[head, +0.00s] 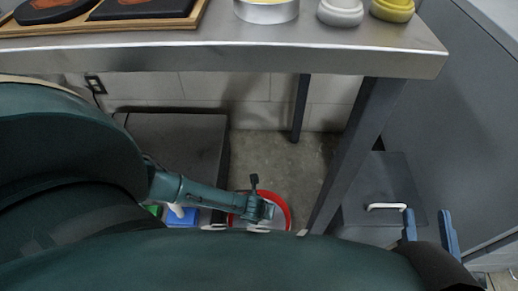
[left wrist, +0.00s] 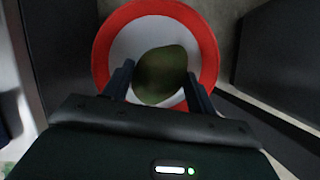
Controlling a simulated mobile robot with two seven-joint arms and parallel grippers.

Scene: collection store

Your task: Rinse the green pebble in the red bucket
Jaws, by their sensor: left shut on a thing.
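The red bucket (head: 286,208) stands on the floor below the steel table, partly hidden by my left arm. In the left wrist view its red rim (left wrist: 208,48) rings a pale inside. My left gripper (left wrist: 159,74) is shut on the dark green pebble (left wrist: 162,70), which shows between its fingers, over the bucket's opening. I cannot tell whether the pebble is below the rim or touching anything inside. My right gripper (head: 431,228) is at the lower right, its two blue fingers apart and nothing seen between them.
The steel table (head: 240,59) spans the top, with a wooden tray (head: 120,24), a metal dish (head: 266,12), a white jar (head: 340,12) and a yellow jar (head: 392,10). A table leg (head: 352,150) stands right of the bucket. A dark low box (head: 180,140) is to the left.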

